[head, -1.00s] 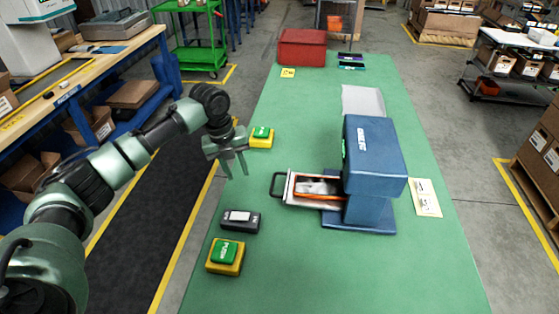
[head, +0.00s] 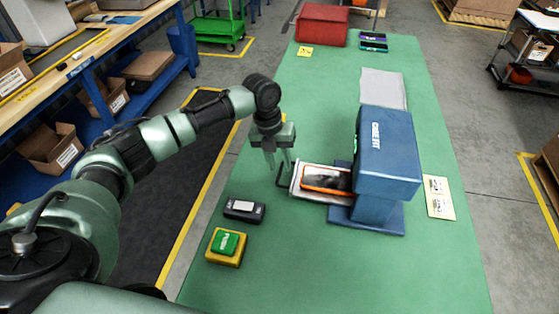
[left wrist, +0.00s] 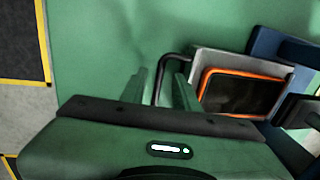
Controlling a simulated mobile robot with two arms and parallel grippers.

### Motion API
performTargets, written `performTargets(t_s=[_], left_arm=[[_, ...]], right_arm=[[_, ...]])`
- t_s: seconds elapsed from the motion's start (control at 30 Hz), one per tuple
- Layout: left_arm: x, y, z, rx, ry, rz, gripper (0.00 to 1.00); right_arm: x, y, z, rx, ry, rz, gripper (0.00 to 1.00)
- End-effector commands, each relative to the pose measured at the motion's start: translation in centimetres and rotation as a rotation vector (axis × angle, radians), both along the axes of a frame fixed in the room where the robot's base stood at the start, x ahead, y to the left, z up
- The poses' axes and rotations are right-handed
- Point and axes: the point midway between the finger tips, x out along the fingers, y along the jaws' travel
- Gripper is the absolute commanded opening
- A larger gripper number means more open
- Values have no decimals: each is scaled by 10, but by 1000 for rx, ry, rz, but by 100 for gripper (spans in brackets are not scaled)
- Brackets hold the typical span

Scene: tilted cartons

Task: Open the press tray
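The press (head: 388,150) is a blue machine standing on a green table. Its light grey press tray (head: 298,190) sticks out to the left, holding an orange-rimmed dark slab (head: 326,178). The tray's black handle (head: 283,181) is at its left end. My left gripper (head: 278,166) points down at the handle, with its fingers apart. In the left wrist view, the handle (left wrist: 158,78) shows between the two open fingers of the gripper (left wrist: 161,90), beside the tray (left wrist: 208,58). I cannot tell whether the fingers touch it. My right gripper is not in view.
A black switch box (head: 245,209) and a yellow-based green button (head: 227,246) sit at the near left. A red box (head: 322,25) and a grey sheet (head: 383,88) lie farther back. A labelled card (head: 439,197) is right of the press. The near table is clear.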

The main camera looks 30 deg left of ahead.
Motion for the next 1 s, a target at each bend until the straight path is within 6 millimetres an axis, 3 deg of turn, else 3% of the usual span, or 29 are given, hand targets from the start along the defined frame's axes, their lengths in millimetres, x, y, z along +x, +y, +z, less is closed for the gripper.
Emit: performTargets(t_s=[0.23, 0.33, 0.37, 1.0], left_arm=[[0, 0, -1, 0, 0, 0, 31], [0, 0, -1, 0, 0, 1, 3], [0, 0, -1, 0, 0, 1, 0], [0, 0, -1, 0, -2, 1, 0]], right_arm=[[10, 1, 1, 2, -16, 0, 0], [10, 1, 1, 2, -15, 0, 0], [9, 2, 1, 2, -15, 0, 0], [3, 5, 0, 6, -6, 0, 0]])
